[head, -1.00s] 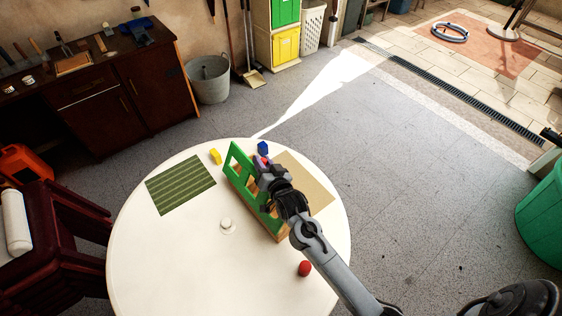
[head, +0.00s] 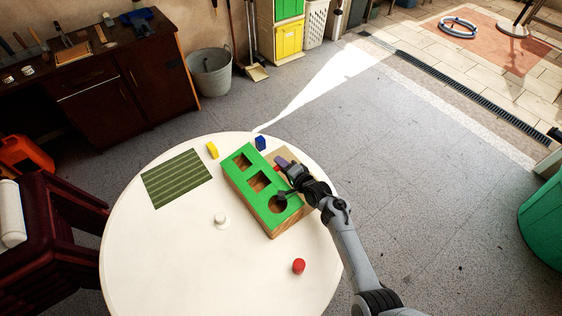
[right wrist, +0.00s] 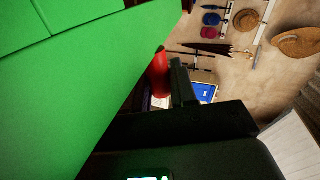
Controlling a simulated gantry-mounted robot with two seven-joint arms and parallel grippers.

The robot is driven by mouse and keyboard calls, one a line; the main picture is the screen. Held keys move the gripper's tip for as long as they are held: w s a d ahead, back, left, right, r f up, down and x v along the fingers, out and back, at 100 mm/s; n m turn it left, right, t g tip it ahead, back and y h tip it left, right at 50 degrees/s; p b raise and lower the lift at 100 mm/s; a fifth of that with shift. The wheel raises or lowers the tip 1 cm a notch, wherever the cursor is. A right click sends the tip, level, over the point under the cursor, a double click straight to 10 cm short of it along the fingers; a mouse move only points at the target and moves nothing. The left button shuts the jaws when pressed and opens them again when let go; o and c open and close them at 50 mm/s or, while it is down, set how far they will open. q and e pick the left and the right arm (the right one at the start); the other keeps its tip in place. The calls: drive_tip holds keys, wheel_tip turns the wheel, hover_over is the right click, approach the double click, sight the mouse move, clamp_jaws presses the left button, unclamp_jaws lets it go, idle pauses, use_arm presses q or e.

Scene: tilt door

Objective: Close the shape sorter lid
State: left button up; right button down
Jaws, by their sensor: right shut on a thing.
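The shape sorter's green lid (head: 252,180) lies flat or nearly flat over the wooden box (head: 290,222); I cannot tell whether a small gap remains. Its cut-outs show the inside of the box. My right gripper (head: 280,168) is at the lid's right edge, shut on a small red handle (right wrist: 160,75) there. In the right wrist view, the lid's green surface (right wrist: 75,85) fills the left side, and a dark finger stands beside the red handle. The fingers partly hide the handle in the head view. My left gripper is not in view.
The round white table (head: 165,245) holds a green striped mat (head: 177,178), a yellow block (head: 212,150), a blue block (head: 260,143), a white knob-like object (head: 220,220) and a red block (head: 298,266). The table's front left is clear.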

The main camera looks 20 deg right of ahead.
drive_tip(key=shift+d+f+m+y+b, duration=0.15)
drive_tip(key=shift+f+m+y+b, duration=0.2)
drive_tip(key=shift+f+m, duration=0.85)
drive_tip(key=c, duration=1)
unclamp_jaws()
drive_tip(key=shift+w+f+n, duration=0.1)
drive_tip(key=shift+f+n, duration=0.2)
drive_tip(key=shift+n, duration=0.1)
drive_tip(key=p+v, duration=0.3)
drive_tip(key=v, duration=0.8)
drive_tip(key=shift+r, duration=0.1)
